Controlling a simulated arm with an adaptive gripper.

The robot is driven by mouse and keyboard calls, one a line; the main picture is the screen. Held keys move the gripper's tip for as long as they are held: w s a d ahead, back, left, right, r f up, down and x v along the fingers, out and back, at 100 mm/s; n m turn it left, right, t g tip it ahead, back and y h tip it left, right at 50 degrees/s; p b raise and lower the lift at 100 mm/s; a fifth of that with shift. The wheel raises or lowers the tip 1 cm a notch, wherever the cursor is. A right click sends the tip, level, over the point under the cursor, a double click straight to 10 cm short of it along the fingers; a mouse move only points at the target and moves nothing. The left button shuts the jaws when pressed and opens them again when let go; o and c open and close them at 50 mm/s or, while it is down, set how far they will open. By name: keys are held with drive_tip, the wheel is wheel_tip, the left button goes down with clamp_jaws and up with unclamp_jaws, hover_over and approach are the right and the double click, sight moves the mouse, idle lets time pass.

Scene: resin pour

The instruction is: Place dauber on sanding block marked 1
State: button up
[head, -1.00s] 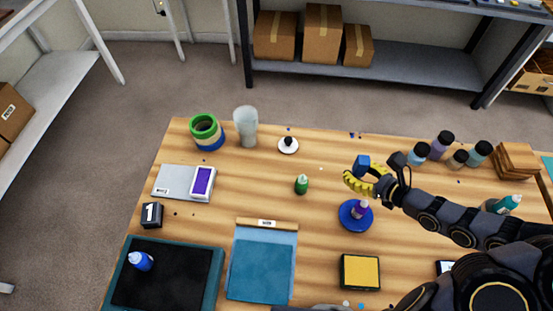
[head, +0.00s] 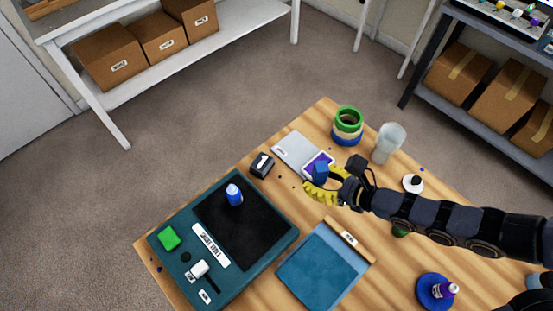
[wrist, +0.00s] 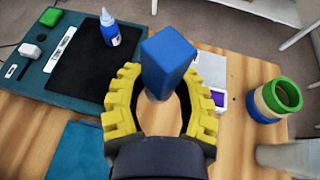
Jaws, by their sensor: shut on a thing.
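The dauber (head: 320,173), a blue block-shaped piece, is held in my yellow-fingered gripper (head: 323,188). In the wrist view the dauber (wrist: 168,52) stands between the curved fingers of my gripper (wrist: 160,100), which is shut on it. The sanding block marked 1 (head: 262,165) is a small dark block with a white label. It sits on the table left of my gripper, apart from the dauber, between the grey scale and the teal tray. I cannot make out the sanding block in the wrist view; the dauber and fingers cover much of the middle.
The grey scale (head: 298,149) with a purple-screened device lies behind my gripper. The dark mat in the teal tray (head: 288,240) bears a blue bottle (head: 234,194). Tape rolls (head: 347,126) and a clear cup (head: 388,143) stand at the back.

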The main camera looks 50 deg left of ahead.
drive_tip(key=s+a+n+g, duration=0.2)
drive_tip(key=s+a+g, duration=0.1)
drive_tip(key=s+a, duration=0.25)
hover_over(261, 161)
drive_tip(key=shift+n+h, duration=0.3)
drive_tip(key=shift+h, duration=0.1)
drive_tip(key=f, duration=0.8)
drive_tip(key=shift+s+d+f, duration=0.2)
drive_tip(key=shift+d, duration=0.15)
drive_tip(key=shift+a+f, duration=0.2)
drive_tip(key=shift+f, duration=0.05)
drive_tip(key=shift+w+a+f, duration=0.15)
drive_tip(key=shift+f, duration=1.55)
drive_tip(key=shift+f, duration=0.15)
drive_tip(key=o, duration=1)
